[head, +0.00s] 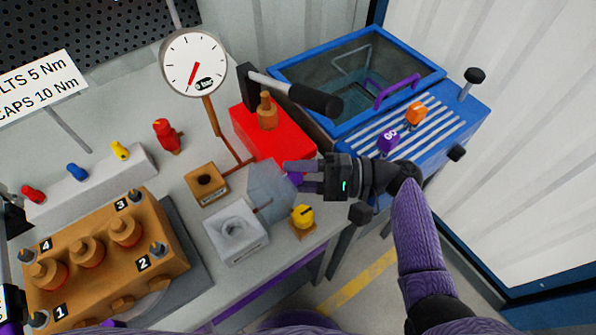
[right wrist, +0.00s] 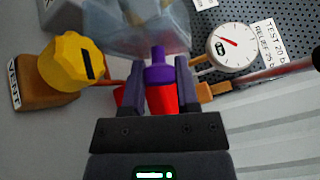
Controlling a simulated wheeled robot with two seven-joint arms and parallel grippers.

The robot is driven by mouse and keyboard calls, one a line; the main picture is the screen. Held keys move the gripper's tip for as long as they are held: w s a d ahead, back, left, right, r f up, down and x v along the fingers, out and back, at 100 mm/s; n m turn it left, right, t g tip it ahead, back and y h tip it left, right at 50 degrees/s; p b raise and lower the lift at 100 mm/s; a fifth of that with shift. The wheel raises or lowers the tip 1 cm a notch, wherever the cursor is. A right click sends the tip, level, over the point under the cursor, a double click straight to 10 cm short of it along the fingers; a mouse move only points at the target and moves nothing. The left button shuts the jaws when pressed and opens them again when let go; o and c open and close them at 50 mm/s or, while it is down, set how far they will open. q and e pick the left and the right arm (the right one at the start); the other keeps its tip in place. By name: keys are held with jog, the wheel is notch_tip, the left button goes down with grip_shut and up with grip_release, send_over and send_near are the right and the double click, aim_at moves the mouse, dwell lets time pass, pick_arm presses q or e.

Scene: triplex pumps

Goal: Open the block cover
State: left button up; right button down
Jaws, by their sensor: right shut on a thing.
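The block cover (head: 270,190) is a clear, box-like shell beside the grey block (head: 236,232) on the bench; it looks raised off the block's top, which shows bare with its round hole. In the right wrist view the cover (right wrist: 140,25) fills the top middle. My right gripper (head: 298,176) reaches in from the right and is shut on the cover's purple knob (right wrist: 158,73), which sits between its two fingers (right wrist: 160,85). Whether the cover is at the end of its swing I cannot tell.
A yellow vent knob (head: 303,215) stands just right of the block. A red pump box (head: 272,135) with a black-gripped lever (head: 315,98) and a gauge (head: 193,63) are behind. A brown pump head (head: 105,262) is at left, a blue tank (head: 365,75) at right.

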dwell(0.9)
jog(key=p, duration=0.1)
jog(key=r+h+p, duration=0.1)
jog(key=r+n+p, duration=0.1)
jog(key=p, duration=0.1)
jog(key=shift+s+a+h, duration=0.25)
jog(key=shift+h, duration=0.05)
jog(key=shift+a, duration=0.1)
jog(key=shift+f, duration=0.25)
jog(key=shift+c, duration=1.8)
grip_release()
jog(key=d+r, duration=0.1)
jog(key=d, duration=0.8)
jog(key=shift+s+d+r, duration=0.15)
jog(key=shift+d+r, duration=0.2)
jog(key=shift+d, duration=0.05)
